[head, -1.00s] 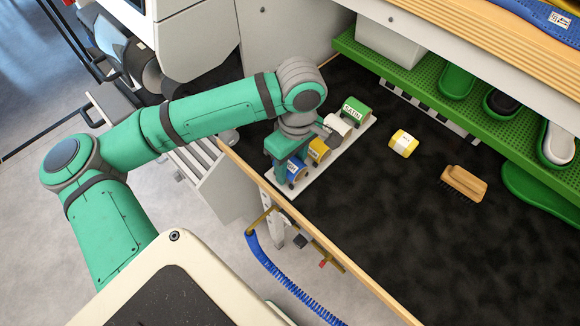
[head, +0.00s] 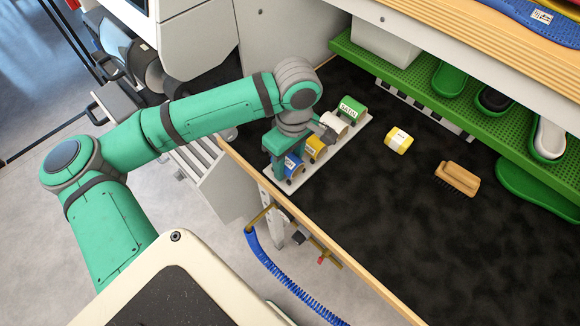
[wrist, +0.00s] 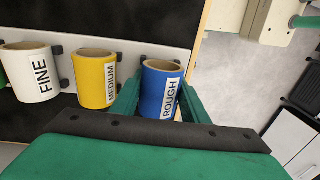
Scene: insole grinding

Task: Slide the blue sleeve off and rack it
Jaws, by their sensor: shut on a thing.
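The blue sleeve (head: 292,164), labelled ROUGH, is at the near end of a white rack board (head: 317,157). It also shows in the wrist view (wrist: 158,86) as an open-ended tube. My gripper (wrist: 160,100) is shut on it, with one green finger on each side. Whether the sleeve touches the board is hidden. Beside it in the row are a yellow sleeve (wrist: 96,79) labelled MEDIUM and a white sleeve (wrist: 31,73) labelled FINE. A green sleeve (head: 352,107) labelled SATIN is at the far end in the head view.
A green shelf (head: 405,75) with insoles runs along the back. A wooden edge strip (head: 335,262) borders the bench, and a blue coiled hose (head: 280,280) hangs outside it.

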